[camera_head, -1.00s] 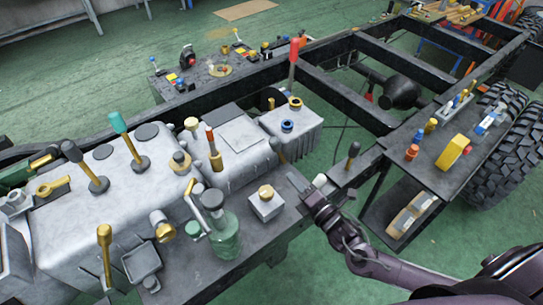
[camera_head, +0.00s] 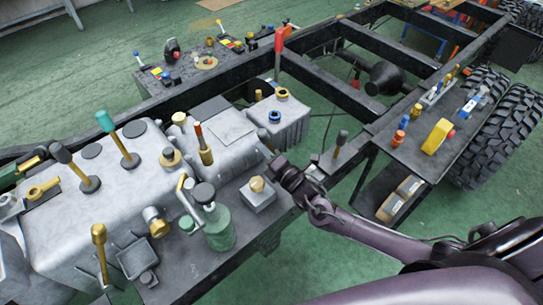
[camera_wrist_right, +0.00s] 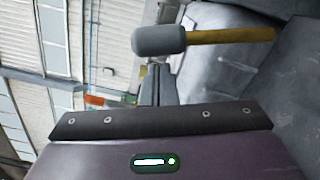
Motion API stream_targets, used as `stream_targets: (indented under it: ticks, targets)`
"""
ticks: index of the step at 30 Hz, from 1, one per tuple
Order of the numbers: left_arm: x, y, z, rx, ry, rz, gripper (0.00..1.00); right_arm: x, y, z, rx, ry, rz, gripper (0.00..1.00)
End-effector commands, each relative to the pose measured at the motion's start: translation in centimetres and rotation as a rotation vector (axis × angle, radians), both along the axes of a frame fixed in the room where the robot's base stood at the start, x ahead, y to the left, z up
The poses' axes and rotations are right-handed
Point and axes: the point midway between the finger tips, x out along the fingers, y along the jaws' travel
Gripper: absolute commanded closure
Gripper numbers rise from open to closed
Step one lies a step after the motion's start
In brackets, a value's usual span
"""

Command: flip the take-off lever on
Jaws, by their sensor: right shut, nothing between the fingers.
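A lever with a rounded grey knob (camera_wrist_right: 160,40) and a brass-coloured stem (camera_wrist_right: 232,35) lies across the right wrist view, just beyond my fingertips. It is probably the take-off lever, but no label shows. My right gripper (camera_wrist_right: 156,84) is shut and empty, its fingers pointing at the knob; I cannot tell whether they touch it. In the head view my right gripper (camera_head: 274,164) is at the right end of the grey gearbox housing (camera_head: 225,140), by the small block with a brass cap (camera_head: 258,193). There the gripper partly hides the lever. My left gripper is out of view.
A green glass bottle (camera_head: 220,228) stands left of the gripper. A short dark-knobbed lever (camera_head: 341,140) stands to the right.

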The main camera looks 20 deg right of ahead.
Motion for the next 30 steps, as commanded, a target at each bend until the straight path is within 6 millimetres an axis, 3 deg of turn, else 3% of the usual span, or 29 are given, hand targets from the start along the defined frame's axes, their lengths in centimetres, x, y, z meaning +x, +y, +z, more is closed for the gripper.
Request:
stream_targets:
  ticks: [14, 30]
  targets:
    - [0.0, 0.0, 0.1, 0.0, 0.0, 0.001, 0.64, 0.5, 0.1, 0.0, 0.003, 0.001, 0.001, 1.0]
    - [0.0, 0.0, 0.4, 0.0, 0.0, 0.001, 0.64, 0.9, -1.0, 0.7, 0.091, 0.033, -0.002, 1.0]
